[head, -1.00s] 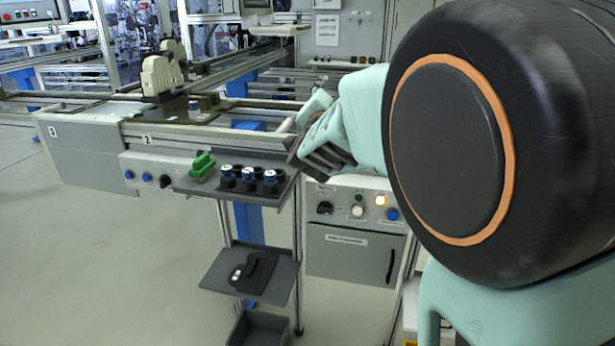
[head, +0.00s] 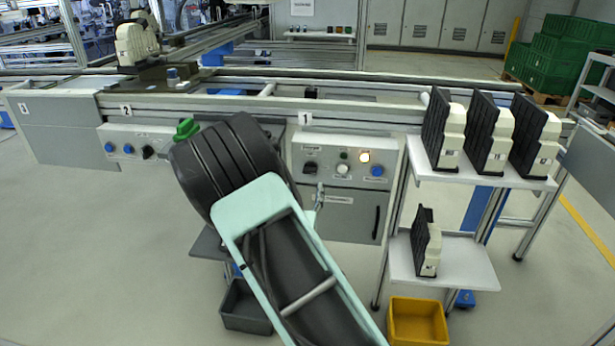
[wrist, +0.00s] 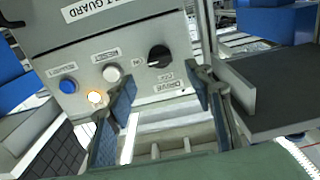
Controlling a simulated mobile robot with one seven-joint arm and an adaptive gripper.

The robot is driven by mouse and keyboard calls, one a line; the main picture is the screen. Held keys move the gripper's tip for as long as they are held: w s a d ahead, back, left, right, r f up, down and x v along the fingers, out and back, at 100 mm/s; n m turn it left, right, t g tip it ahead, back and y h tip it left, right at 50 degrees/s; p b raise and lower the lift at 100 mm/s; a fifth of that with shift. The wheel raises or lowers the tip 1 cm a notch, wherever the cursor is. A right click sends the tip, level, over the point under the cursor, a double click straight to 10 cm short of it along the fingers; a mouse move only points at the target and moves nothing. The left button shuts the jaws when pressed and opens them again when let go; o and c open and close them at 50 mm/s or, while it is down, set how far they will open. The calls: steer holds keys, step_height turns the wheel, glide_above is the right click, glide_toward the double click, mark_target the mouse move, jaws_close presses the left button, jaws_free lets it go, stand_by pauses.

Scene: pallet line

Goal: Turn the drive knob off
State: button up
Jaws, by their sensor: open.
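The black drive knob (wrist: 158,57) is on the grey panel (wrist: 140,36) in the wrist view, with a small pale mark at its lower left. In the head view the knob (head: 309,168) is at the left of the panel marked 1. My gripper (wrist: 161,89) is open and empty. In the wrist view its two fingers are on either side below the knob, with the knob beyond them; I cannot see contact. In the head view my arm hides most of the gripper.
Beside the knob are a white button (wrist: 112,74), a lit orange lamp (wrist: 97,97) and a blue button (wrist: 67,86). A cabinet door with a black handle (head: 376,222) is below the panel. A shelf (head: 480,178) with black-and-cream parts stands right; a yellow bin (head: 417,322) is below.

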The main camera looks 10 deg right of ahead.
mark_target(309, 173)
steer(key=b+x, duration=0.1)
steer(key=x, duration=0.7)
steer(key=shift+s, duration=0.1)
steer(key=shift+c, duration=0.3)
steer(key=c, duration=1.1)
